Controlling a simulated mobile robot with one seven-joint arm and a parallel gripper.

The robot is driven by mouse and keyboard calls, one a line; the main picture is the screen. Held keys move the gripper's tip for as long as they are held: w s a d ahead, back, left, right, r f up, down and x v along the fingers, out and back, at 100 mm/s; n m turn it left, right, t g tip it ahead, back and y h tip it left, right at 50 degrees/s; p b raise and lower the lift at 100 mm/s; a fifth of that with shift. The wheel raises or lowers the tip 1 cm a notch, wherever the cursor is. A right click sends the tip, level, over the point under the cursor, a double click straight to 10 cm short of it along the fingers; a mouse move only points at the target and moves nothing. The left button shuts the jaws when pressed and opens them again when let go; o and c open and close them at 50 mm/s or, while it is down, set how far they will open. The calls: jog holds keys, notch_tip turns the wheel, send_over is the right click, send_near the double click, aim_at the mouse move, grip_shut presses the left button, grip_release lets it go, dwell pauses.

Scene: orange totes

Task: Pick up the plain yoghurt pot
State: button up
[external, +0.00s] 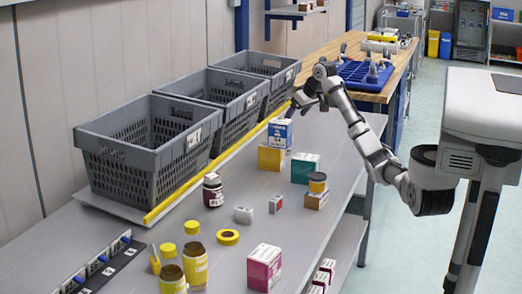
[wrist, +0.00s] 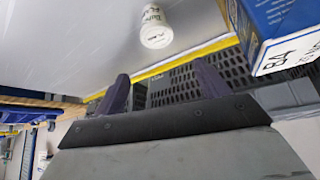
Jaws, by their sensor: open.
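The plain yoghurt pot (wrist: 155,28) is a small white pot with dark lettering, at the top middle of the wrist view. It appears on the grey table near the yellow strip. My gripper (external: 303,101) is over the far part of the table, beyond the stacked boxes. In the wrist view its two dark fingers (wrist: 162,88) are spread apart with nothing between them. The pot is beyond the fingertips and not touched.
A blue-and-white box (external: 280,133) stands on a yellow box (external: 271,158), close on the right in the wrist view (wrist: 282,22). Grey crates (external: 150,150) line the wall behind a yellow strip (external: 215,168). A teal box (external: 304,168) and jars stand nearer.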

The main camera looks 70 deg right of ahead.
jog(key=x, duration=0.2)
jog(key=p+x, duration=0.1)
jog(key=x, duration=0.2)
jog(key=s+x, duration=0.1)
jog(key=x, duration=0.2)
jog(key=shift+s+d+f+p, duration=0.1)
jog(key=shift+d+f+p, duration=0.15)
jog(key=shift+f+p, duration=0.1)
jog(key=shift+a+p+x, duration=0.25)
jog(key=shift+p+x, duration=0.25)
jog(key=shift+x, duration=1.05)
jog(key=shift+a+p+x, duration=0.2)
jog(key=shift+p+x, duration=0.3)
jog(key=shift+x, duration=1)
jog(key=shift+s+f, duration=0.1)
jog(key=shift+f, duration=0.1)
jog(key=c, duration=1)
